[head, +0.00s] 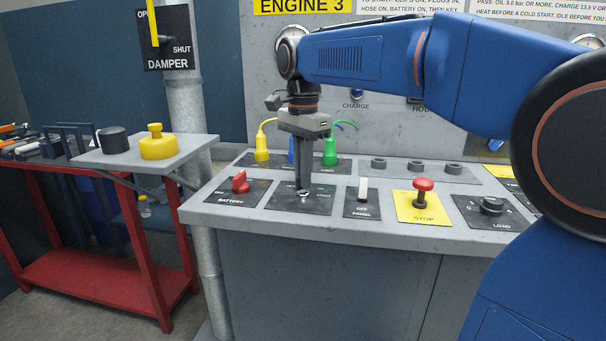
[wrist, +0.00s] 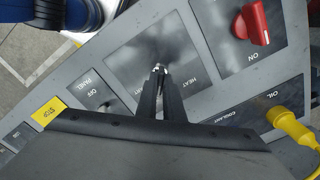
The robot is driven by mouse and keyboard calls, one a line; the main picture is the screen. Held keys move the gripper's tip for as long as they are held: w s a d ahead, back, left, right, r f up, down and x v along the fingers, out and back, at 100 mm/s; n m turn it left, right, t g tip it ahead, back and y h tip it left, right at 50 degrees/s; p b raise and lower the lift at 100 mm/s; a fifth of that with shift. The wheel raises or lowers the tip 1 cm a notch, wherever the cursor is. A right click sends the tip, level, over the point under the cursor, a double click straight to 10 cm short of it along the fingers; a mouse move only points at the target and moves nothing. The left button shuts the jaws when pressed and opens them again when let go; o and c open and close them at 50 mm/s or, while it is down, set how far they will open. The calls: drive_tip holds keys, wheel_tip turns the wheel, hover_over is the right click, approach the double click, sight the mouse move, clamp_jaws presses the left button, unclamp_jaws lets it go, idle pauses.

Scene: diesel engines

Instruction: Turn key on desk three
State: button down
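The desk (head: 400,236) under the ENGINE 3 sign (head: 305,5) has a dark key plate (head: 325,205) between the battery and panel plates. The small metal key (wrist: 158,68) stands at the middle of this plate, with HEAT lettering beside it in the wrist view. My gripper (head: 303,191) points straight down onto the key. In the wrist view its two fingers (wrist: 159,75) are nearly together, with the key's bright head between their tips. The fingers hide most of the key in the head view.
Left of the key is the red battery switch (head: 240,182); right are the white panel switch (head: 363,189), the red stop button (head: 423,186) and the load knob (head: 492,205). Behind stand yellow (head: 262,150) and green (head: 330,152) plugs. A side shelf (head: 185,155) holds a yellow cap (head: 158,145).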

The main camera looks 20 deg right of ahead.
idle(0.4)
drive_tip(key=n, duration=0.3)
drive_tip(key=shift+n, duration=2.3)
drive_tip(key=c, duration=1.9)
unclamp_jaws()
drive_tip(key=shift+o, duration=0.2)
drive_tip(key=shift+r, duration=0.15)
wheel_tip(320, 180, up, 17)
